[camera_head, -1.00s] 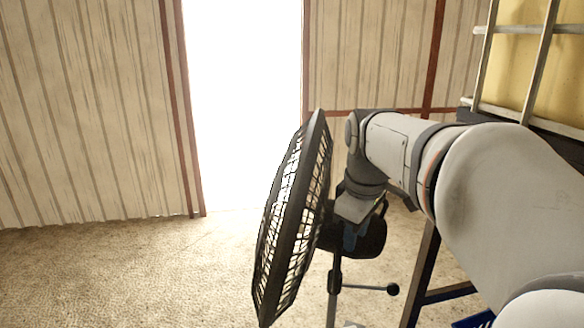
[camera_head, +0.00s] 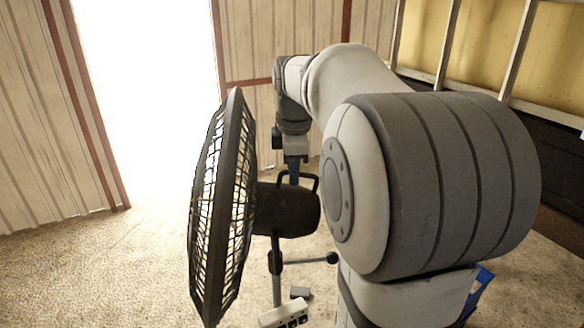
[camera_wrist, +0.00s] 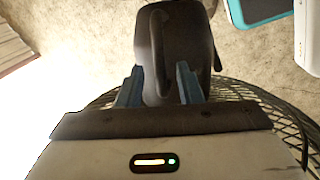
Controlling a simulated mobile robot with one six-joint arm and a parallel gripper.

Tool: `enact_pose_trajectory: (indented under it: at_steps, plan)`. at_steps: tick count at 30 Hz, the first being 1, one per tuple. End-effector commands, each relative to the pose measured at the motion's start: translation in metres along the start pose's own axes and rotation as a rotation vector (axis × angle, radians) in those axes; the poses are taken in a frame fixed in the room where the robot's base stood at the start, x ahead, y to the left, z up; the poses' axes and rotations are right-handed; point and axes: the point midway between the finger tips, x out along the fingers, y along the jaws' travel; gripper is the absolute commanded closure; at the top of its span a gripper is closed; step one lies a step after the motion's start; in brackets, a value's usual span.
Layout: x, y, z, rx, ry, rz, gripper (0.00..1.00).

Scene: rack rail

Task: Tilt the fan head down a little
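The black fan head (camera_head: 222,200) stands left of my arm in the head view, its round grille seen nearly edge-on and facing left. Its dark motor housing (camera_head: 288,212) sticks out to the right, with a loop handle on top (camera_head: 312,181). My gripper (camera_head: 293,172) points down just above the housing. In the wrist view, my gripper (camera_wrist: 159,85) has its two blue fingers apart, with the curved handle (camera_wrist: 158,50) between them and gaps on both sides. The housing (camera_wrist: 190,35) lies beyond, and the grille (camera_wrist: 255,95) shows below and beside the gripper.
The fan's pole (camera_head: 276,270) carries a side knob (camera_head: 332,258). A white control box (camera_head: 284,314) is low by the pole. A metal rack frame (camera_head: 520,50) stands at right. Carpet (camera_head: 120,270) is clear at left, before a bright opening (camera_head: 150,90).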

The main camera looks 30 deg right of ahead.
Motion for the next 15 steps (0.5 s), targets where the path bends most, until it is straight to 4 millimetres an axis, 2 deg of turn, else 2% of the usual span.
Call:
enact_pose_trajectory:
  at_steps: [9,15]
  plan:
    - [0.0034,-0.0004,-0.0008,-0.001,0.000,0.000,0.68]
    - [0.0032,-0.0004,-0.0010,-0.001,0.000,0.000,0.85]
